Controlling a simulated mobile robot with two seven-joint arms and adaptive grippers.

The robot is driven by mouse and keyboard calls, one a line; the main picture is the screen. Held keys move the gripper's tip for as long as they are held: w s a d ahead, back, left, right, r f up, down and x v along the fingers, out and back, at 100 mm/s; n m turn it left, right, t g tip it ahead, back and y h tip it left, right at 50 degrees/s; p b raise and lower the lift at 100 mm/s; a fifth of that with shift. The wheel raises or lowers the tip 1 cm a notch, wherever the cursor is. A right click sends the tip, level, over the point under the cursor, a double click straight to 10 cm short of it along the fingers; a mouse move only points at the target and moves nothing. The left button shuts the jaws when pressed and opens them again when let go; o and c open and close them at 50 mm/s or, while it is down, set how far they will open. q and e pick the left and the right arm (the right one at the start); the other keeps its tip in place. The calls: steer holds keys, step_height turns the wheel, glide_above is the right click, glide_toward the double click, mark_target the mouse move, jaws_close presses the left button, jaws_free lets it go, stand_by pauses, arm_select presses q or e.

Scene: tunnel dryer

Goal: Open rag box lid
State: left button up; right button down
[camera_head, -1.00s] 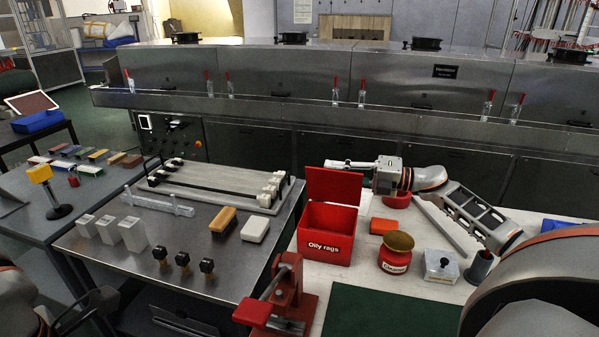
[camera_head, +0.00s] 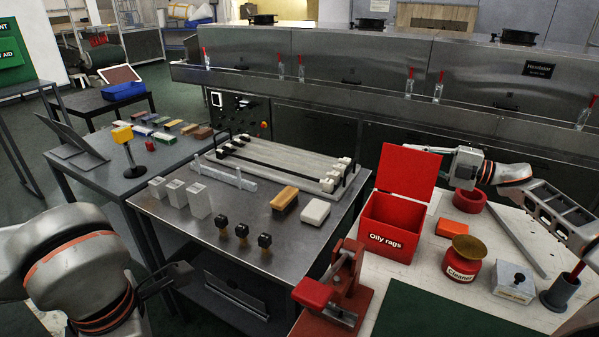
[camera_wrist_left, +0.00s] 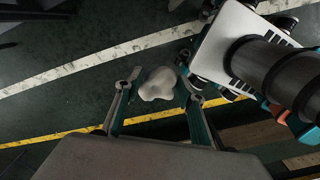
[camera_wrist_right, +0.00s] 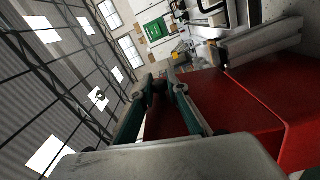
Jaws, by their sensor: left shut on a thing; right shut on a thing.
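The red rag box (camera_head: 375,238), labelled "Oily rags", stands on the light tabletop with its red lid (camera_head: 408,178) raised roughly upright at the back. My right gripper (camera_head: 418,149) is at the lid's top edge, shut on it. In the right wrist view its fingers (camera_wrist_right: 166,80) are close together against the red lid (camera_wrist_right: 235,110); the exact contact is hidden.
A red clamp-like device (camera_head: 340,285) stands in front of the box. The metal table (camera_head: 270,245) carries blocks and stamps. The steel dryer runs behind.

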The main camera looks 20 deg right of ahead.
steer(key=c, duration=2)
jaws_free()
steer(key=shift+o, duration=0.2)
steer(key=v, duration=1.2)
